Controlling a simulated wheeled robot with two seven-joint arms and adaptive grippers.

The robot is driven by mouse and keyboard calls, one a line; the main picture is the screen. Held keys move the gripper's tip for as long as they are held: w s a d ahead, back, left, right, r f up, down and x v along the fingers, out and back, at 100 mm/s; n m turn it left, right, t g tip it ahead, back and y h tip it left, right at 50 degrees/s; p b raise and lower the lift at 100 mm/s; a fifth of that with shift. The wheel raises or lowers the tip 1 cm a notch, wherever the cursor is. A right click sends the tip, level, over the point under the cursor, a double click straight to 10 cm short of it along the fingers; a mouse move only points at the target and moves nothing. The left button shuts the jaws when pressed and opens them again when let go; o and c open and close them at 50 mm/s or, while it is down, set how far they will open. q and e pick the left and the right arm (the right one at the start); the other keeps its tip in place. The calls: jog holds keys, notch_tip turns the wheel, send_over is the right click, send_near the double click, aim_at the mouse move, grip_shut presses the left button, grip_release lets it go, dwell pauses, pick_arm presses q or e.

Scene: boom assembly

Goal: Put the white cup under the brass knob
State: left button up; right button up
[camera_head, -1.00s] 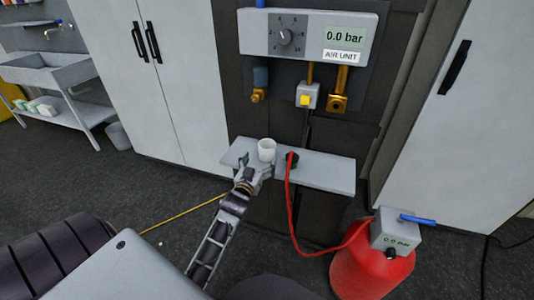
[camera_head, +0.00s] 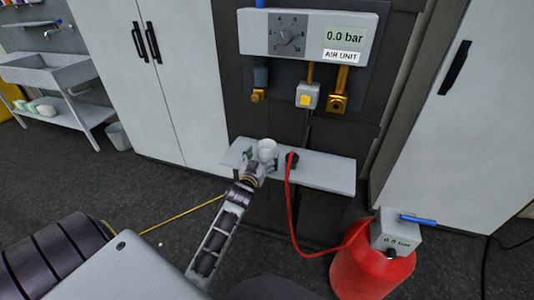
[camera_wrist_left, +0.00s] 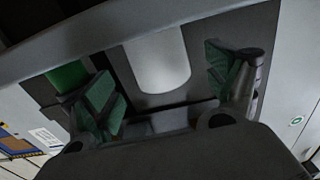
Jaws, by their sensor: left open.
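The white cup (camera_head: 267,148) stands upright on the grey shelf (camera_head: 325,172) below the air unit. My left gripper (camera_head: 259,164) is open at the cup. In the left wrist view the cup (camera_wrist_left: 160,62) is between the two green-padded fingers of my left gripper (camera_wrist_left: 163,82), with gaps visible on both sides. A brass knob (camera_head: 258,97) hangs under the dark blue cylinder at the unit's left, above the shelf and a little left of the cup. My right gripper is out of view.
A yellow-button box (camera_head: 306,97) and a brass outlet (camera_head: 338,103) hang above. A red tank (camera_head: 372,268) stands at lower right. The shelf's right part is clear.

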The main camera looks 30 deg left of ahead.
aim_at(269, 144)
pick_arm(q)
jog(key=shift+w+a, duration=0.1)
jog(key=shift+w, duration=0.3)
jog(key=shift+w+a, duration=0.2)
jog(key=shift+w, duration=0.5)
jog(key=shift+x, duration=1.4)
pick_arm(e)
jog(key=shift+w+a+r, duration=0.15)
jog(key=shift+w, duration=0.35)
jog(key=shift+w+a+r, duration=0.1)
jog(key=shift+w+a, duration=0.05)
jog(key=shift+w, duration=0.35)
pick_arm(q)
jog(key=shift+c, duration=1)
jog(key=c, duration=0.9)
jog(key=shift+c, duration=0.2)
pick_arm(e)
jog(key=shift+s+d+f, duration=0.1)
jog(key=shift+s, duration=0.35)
